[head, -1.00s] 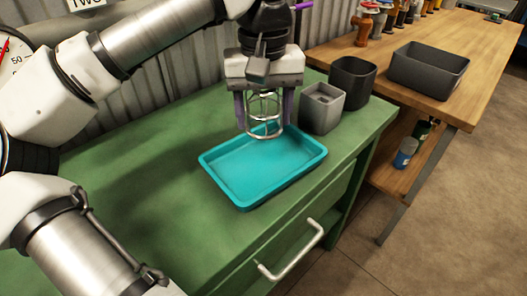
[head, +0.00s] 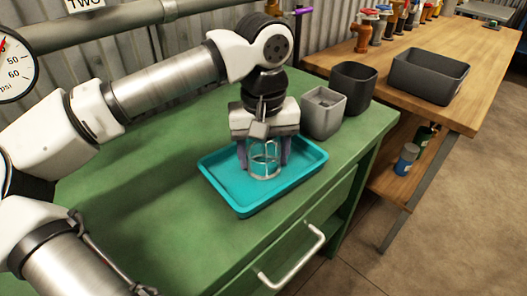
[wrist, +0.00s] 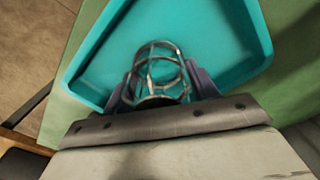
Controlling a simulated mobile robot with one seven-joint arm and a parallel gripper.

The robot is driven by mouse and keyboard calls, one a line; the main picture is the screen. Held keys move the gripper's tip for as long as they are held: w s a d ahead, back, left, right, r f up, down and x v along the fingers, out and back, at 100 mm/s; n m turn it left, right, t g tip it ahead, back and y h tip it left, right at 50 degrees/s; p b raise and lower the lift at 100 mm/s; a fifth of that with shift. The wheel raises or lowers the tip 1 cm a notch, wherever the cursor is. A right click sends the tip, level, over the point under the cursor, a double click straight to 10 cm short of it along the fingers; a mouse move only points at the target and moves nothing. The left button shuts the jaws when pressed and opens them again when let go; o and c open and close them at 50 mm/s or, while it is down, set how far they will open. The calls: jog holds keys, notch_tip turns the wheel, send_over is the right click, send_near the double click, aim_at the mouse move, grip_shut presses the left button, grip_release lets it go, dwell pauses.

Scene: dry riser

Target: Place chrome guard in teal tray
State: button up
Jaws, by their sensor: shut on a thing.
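The chrome guard (head: 265,160) is a small silver wire cage. My gripper (head: 264,158) is shut on it, with one purple finger on each side. The teal tray (head: 243,209) lies on the green bench, and the guard is low inside its outline. I cannot tell whether the guard touches the tray floor. In the wrist view the guard (wrist: 158,68) shows between the fingers, over the bare floor of the teal tray (wrist: 210,30). The gripper body hides part of the tray's back side in the head view.
A grey square container (head: 323,113) and a black bin (head: 354,86) stand just right of the tray's back corner. A larger dark bin (head: 428,76) sits on the wooden bench. The green bench top (head: 130,200) left of the tray is clear.

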jog(key=o, duration=1)
jog(key=shift+f, duration=0.1)
jog(key=shift+c, duration=0.2)
notch_tip(320, 180, up, 12)
jog(key=shift+r+p, duration=0.2)
jog(key=shift+p, duration=0.9)
